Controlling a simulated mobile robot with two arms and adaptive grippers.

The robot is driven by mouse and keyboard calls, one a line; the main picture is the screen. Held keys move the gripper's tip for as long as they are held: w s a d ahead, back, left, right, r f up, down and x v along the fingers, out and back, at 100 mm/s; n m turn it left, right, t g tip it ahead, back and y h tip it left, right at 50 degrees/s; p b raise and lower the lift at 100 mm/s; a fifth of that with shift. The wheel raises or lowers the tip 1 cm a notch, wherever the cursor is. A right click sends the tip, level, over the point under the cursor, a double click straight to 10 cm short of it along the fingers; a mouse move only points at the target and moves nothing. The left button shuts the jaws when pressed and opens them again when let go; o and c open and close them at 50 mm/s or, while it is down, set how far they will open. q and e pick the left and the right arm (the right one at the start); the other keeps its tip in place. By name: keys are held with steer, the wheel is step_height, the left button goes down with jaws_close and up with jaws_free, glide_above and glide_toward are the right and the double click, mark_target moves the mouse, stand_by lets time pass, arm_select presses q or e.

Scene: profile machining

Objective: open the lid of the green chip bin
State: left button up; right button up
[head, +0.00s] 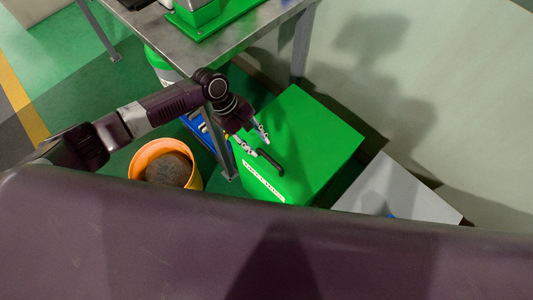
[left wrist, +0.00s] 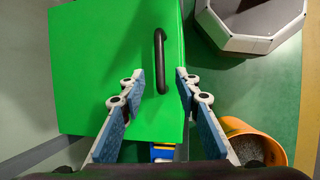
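The green chip bin (head: 308,140) stands on the floor with its flat lid closed. A black bar handle (head: 270,162) sits near the lid's edge, beside a white label strip (head: 262,183). My left gripper (head: 256,142) is above the lid, just left of the handle in the head view. In the left wrist view the bin lid (left wrist: 100,60) fills the left and middle, and the handle (left wrist: 160,60) lies ahead, in line with the gap between the fingers. The left gripper (left wrist: 158,88) is open and empty. My right gripper is in neither view.
An orange bucket (head: 198,180) with grey-brown contents stands left of the bin. A metal table (head: 240,32) stands behind, with a leg close to the bin. A grey box (head: 385,190) is on the right. A grey angular container (left wrist: 240,42) shows in the left wrist view.

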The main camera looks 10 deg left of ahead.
mark_target(269, 158)
arm_select(q)
steer(key=x, duration=0.7)
steer(key=shift+f, duration=0.1)
steer(key=shift+c, duration=0.4)
jaws_close()
